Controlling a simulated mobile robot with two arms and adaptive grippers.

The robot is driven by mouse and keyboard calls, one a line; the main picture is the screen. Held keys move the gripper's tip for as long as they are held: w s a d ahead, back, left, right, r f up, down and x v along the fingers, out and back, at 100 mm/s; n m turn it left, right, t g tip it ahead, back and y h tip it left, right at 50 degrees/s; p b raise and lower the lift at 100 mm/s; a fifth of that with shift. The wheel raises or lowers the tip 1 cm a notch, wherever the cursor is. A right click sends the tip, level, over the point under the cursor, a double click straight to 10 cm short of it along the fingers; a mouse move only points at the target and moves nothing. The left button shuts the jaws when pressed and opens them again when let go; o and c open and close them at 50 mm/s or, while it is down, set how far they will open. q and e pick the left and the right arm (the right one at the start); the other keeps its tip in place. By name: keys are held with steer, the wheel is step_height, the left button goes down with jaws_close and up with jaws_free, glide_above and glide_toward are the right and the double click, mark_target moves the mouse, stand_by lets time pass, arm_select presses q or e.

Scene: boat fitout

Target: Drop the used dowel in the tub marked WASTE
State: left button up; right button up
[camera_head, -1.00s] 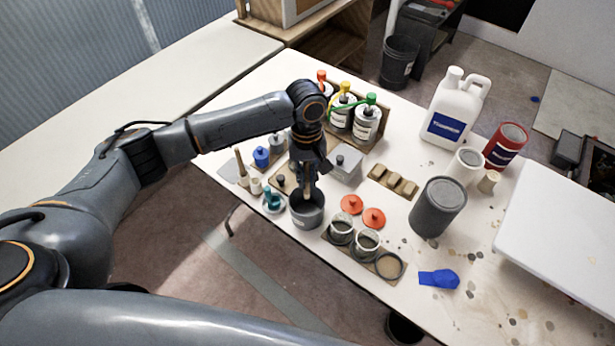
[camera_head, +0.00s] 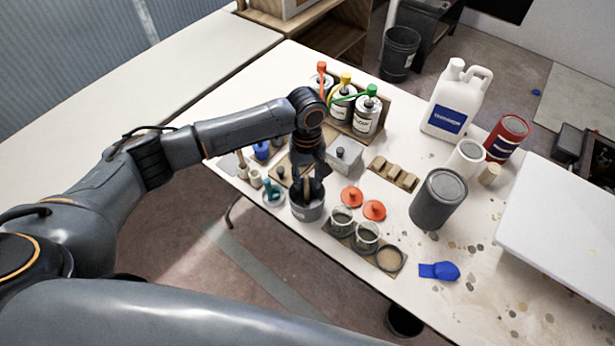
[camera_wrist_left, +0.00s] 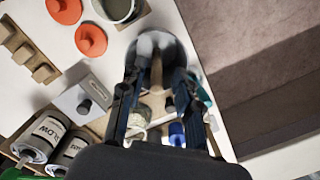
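A grey tub (camera_head: 308,212) stands at the table's near edge; its marking is not readable. It also shows in the left wrist view, partly hidden behind the fingers. My left gripper (camera_head: 308,188) is right over the tub, pointing down, with its fingers spread apart. The tan dowel (camera_wrist_left: 157,72) shows in the wrist view between the fingers (camera_wrist_left: 161,85), with a visible gap on each side. Its lower end is in the tub mouth. My right gripper is not in view.
Close by are a teal-topped item (camera_head: 273,192), orange lids (camera_head: 374,210), small open jars (camera_head: 367,236) and a lidded grey box (camera_head: 344,158). A dark grey can (camera_head: 438,200) and a white jug (camera_head: 456,103) stand further right. A blue item (camera_head: 439,271) lies at the front.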

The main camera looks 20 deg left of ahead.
arm_select(q)
step_height(320, 180, up, 12)
steer(key=w, duration=0.1)
steer(key=shift+a, duration=0.2)
stand_by(0.4)
stand_by(0.6)
